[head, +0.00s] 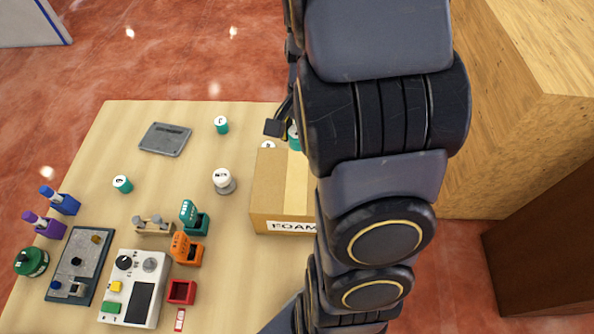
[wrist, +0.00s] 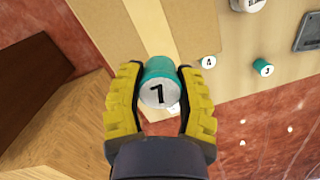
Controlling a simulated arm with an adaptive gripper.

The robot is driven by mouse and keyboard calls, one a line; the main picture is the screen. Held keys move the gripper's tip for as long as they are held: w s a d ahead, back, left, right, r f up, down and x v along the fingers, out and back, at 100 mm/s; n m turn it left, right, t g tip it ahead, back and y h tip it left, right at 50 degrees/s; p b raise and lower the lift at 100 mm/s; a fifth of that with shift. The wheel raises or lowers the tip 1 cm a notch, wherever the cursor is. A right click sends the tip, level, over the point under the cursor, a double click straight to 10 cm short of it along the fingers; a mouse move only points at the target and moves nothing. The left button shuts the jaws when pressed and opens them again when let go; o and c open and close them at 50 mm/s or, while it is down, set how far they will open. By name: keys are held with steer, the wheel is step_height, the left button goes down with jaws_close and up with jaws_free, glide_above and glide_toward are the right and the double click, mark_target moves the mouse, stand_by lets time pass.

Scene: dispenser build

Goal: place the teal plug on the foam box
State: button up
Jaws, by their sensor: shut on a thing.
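My gripper (wrist: 160,98) is shut on a teal plug (wrist: 160,82) with a white numbered end; its yellow fingers press on both sides. In the head view the held teal plug (head: 293,138) shows partly beside my arm, near the back edge of the foam box (head: 268,190). Most of my gripper (head: 285,130) is hidden there by the arm. The foam box is cardboard with a pale strip and a "FOAM" label in front; my arm covers its right part. In the wrist view the box (wrist: 195,30) lies just beyond the plug. I cannot tell whether they touch.
Other teal plugs stand on the table, one at the back (head: 221,126) and one at left (head: 122,184). A white knob (head: 224,181) stands left of the box. A grey plate (head: 165,139) lies at back left. Devices and coloured parts crowd the front left. A wooden cabinet (head: 515,130) stands right.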

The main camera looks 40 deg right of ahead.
mark_target(297, 168)
step_height(297, 168, down, 8)
steer(key=shift+r, duration=0.25)
steer(key=shift+f, duration=0.1)
steer(key=o, duration=1)
steer(key=shift+o, duration=0.2)
steer(key=r, duration=0.4)
steer(key=d+r, duration=0.1)
steer(key=r, duration=0.7)
steer(key=shift+w+d, duration=0.15)
steer(key=shift+w, duration=0.05)
steer(key=s+a+r+n, duration=0.3)
steer(key=s+a+n, duration=0.4)
steer(key=a, duration=0.2)
steer(key=s+a+r+n+g+h, duration=0.1)
steer(key=s+a+r+n, duration=0.2)
steer(key=s+a+n, duration=0.4)
steer(key=shift+a+n+h, duration=0.3)
steer(key=shift+a, duration=0.7)
